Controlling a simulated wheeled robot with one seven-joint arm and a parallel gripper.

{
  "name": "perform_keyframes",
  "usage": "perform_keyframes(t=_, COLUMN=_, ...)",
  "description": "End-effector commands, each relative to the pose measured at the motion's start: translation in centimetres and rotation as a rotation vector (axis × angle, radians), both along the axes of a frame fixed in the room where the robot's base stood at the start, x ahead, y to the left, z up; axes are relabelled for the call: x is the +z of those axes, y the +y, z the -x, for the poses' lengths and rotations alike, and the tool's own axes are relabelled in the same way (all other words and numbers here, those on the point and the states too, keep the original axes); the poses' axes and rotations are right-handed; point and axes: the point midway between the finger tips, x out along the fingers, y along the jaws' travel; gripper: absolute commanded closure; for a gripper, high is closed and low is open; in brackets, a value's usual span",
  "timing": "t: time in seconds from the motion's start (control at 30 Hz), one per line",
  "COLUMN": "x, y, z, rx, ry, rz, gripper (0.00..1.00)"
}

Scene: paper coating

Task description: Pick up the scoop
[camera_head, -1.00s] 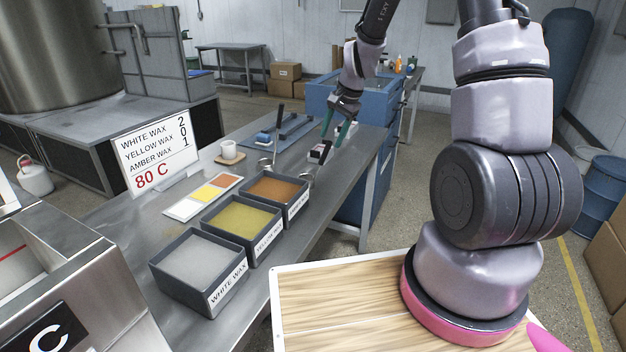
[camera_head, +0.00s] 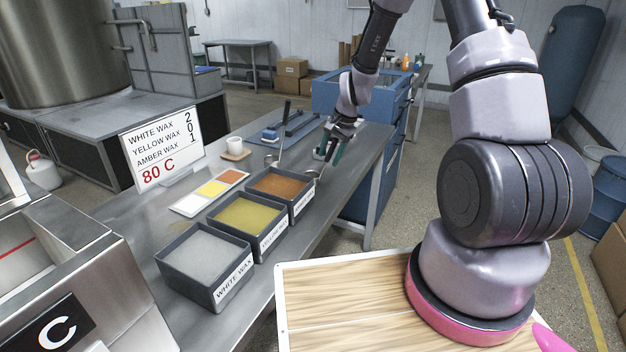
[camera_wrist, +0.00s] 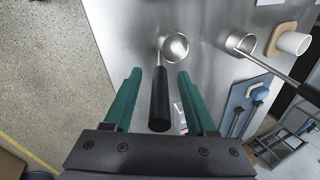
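A scoop with a round metal bowl (camera_wrist: 175,47) and a black handle (camera_wrist: 160,100) is in the middle of the wrist view. Its handle is between the two green fingers of my gripper (camera_wrist: 158,85), with a visible gap on each side. My gripper is open. In the head view my gripper (camera_head: 331,148) is low over the far right part of the metal table (camera_head: 335,200) and hides most of this scoop. A second scoop (camera_head: 276,158) stands to the left, handle up; it also shows at the right of the wrist view (camera_wrist: 242,43).
White wax (camera_head: 205,262), yellow wax (camera_head: 245,220) and amber wax (camera_head: 282,188) trays line the table's near side. A white cup (camera_head: 234,145) on a wooden coaster, a colour card (camera_head: 210,191) and a sign (camera_head: 163,150) stand left.

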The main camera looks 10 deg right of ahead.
Motion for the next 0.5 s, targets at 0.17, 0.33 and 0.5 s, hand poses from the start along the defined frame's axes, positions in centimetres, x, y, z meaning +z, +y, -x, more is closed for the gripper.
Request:
perform_keyframes(t=0.17, x=0.01, y=-0.02, z=0.02, rx=0.000, ry=0.000, rz=0.000, gripper=1.00)
perform_keyframes(t=0.33, x=0.02, y=-0.02, z=0.02, rx=0.000, ry=0.000, rz=0.000, gripper=1.00)
perform_keyframes(t=0.5, x=0.02, y=-0.02, z=0.02, rx=0.000, ry=0.000, rz=0.000, gripper=1.00)
